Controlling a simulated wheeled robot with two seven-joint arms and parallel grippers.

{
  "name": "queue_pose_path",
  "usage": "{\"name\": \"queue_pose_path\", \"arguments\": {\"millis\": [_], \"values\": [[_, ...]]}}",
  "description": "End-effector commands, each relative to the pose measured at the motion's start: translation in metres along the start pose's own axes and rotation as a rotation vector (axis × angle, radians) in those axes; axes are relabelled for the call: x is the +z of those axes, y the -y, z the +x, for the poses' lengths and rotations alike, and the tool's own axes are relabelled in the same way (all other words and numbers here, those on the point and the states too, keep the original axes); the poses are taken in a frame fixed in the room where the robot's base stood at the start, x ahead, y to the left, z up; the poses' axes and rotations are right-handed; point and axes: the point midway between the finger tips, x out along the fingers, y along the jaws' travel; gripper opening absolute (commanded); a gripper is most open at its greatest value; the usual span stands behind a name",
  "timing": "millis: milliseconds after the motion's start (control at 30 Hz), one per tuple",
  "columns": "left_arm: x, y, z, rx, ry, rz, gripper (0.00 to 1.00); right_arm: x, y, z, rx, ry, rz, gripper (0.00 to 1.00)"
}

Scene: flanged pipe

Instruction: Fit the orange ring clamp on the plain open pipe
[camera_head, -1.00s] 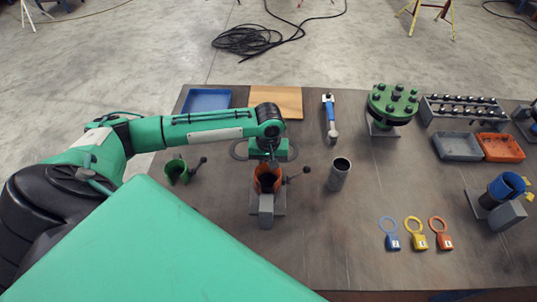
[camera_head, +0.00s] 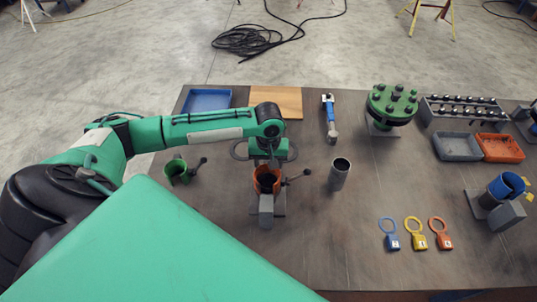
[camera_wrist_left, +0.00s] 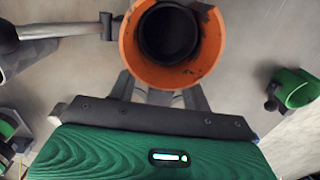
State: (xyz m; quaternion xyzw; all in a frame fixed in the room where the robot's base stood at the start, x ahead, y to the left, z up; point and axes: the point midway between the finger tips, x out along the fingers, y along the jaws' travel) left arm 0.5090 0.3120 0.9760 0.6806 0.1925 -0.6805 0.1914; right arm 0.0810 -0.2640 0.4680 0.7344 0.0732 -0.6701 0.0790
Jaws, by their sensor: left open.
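The orange ring clamp (camera_head: 266,181) sits around the upper end of a dark open pipe on a grey stand (camera_head: 266,212), at the middle of the table. Its lever with a black knob points right in the head view. In the left wrist view the orange clamp (camera_wrist_left: 171,75) circles the dark pipe mouth (camera_wrist_left: 168,34). My left gripper (camera_head: 268,162) is just behind the clamp in the head view. In the left wrist view its fingers (camera_wrist_left: 163,92) are open, with their tips at the near edge of the clamp; contact is unclear. My right gripper is not in view.
A grey open cylinder (camera_head: 340,174) stands to the right of the clamp. A green clamp (camera_head: 176,171) lies to the left. Blue, yellow and orange ring tags (camera_head: 415,236) lie front right. A blue-ringed pipe (camera_head: 506,187) stands at far right. The front middle table is clear.

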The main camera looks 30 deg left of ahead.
Motion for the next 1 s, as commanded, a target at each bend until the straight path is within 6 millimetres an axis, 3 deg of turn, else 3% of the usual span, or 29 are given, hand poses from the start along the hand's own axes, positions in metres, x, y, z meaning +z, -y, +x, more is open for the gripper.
{"name": "queue_pose_path", "arguments": {"millis": [167, 500, 700, 867, 1000], "values": [[-0.001, -0.001, -0.028, 0.004, -0.006, 0.001, 0.49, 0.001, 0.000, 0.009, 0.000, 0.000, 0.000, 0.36], [-0.001, -0.001, -0.104, 0.004, -0.005, 0.001, 0.49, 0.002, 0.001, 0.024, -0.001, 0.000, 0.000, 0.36], [0.000, -0.001, -0.129, 0.002, -0.003, 0.001, 0.49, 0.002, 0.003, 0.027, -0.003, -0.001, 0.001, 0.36], [0.000, 0.000, -0.141, 0.002, -0.002, 0.001, 0.49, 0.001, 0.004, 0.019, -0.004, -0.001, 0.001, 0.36], [0.000, 0.000, -0.156, 0.001, -0.001, 0.001, 0.49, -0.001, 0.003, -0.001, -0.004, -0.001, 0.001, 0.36]]}}
